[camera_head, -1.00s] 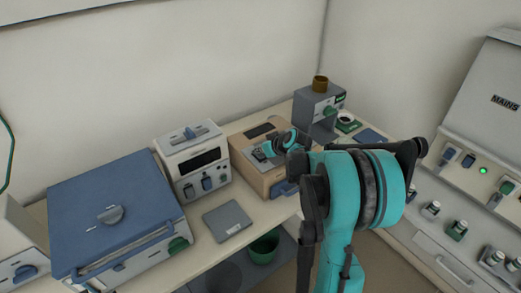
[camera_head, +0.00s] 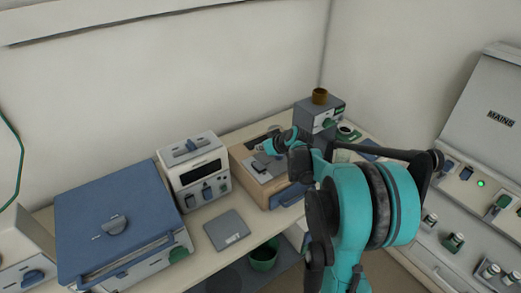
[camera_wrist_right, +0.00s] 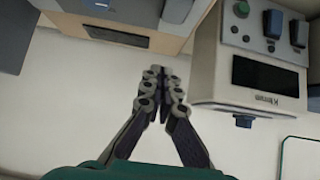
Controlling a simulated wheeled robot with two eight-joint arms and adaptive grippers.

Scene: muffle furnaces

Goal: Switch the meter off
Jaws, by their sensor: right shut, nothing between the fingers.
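The meter (camera_head: 195,170) is a white box with a dark display, blue switches and a green control on its front; it stands on the bench left of centre. In the right wrist view, the meter (camera_wrist_right: 262,95) shows at the right, with blue switches and a green button above its dark display. My right gripper (camera_wrist_right: 163,75) is shut and empty, left of the meter and apart from it. In the head view, its wrist is above the wooden-sided box, and its fingertips are hard to make out. My left gripper is not in view.
A blue-topped furnace (camera_head: 115,225) stands left of the meter. A wooden-sided box (camera_head: 250,180) is to its right, with a grey device (camera_head: 318,120) beyond. A flat grey plate (camera_head: 226,230) lies in front. A mains panel (camera_head: 490,120) is at the right.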

